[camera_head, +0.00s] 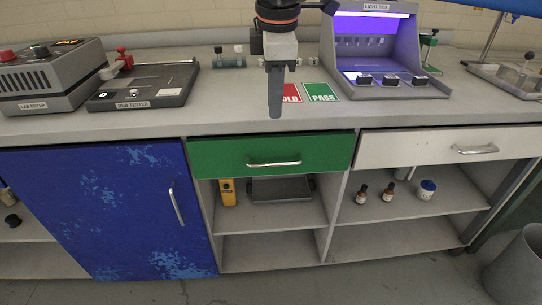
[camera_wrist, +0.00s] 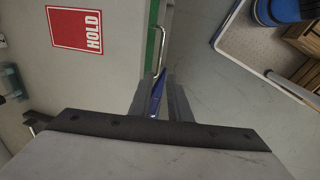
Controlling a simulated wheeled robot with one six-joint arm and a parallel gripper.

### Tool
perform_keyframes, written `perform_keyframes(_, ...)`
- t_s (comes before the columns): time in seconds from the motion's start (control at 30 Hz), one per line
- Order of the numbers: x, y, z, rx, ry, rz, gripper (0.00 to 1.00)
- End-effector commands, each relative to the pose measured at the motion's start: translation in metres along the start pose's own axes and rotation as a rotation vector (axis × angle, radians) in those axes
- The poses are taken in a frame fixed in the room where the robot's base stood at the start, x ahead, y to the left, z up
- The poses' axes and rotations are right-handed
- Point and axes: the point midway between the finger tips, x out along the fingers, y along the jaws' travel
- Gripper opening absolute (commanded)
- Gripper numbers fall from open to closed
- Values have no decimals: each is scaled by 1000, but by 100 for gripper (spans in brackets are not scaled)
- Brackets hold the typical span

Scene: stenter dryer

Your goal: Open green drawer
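The green drawer (camera_head: 225,156) sits under the counter, right of the blue door, and looks shut. Its silver bar handle (camera_head: 274,163) is on the middle of the front. In the wrist view the green front (camera_wrist: 152,45) is seen edge-on, with the handle (camera_wrist: 162,48) standing out from it. My gripper (camera_head: 275,114) points down, above the handle in the head view and apart from it. In the head view the fingers overlap.
A blue door (camera_head: 105,205) with a handle is at left, and a white drawer (camera_head: 420,147) at right. Open shelves below hold a yellow item (camera_head: 227,192) and bottles (camera_head: 387,190). HOLD and PASS cards (camera_head: 322,92) lie on the counter. A bin (camera_head: 517,268) stands at far right.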

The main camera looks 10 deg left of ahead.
Motion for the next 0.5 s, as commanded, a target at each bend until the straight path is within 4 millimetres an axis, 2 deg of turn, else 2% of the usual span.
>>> perform_keyframes(0.13,4,0,-5,-18,-2,-3,17)
perform_keyframes(0.23,15,0,-5,-17,-2,-3,17)
perform_keyframes(0.5,60,0,-4,-15,-3,-3,17)
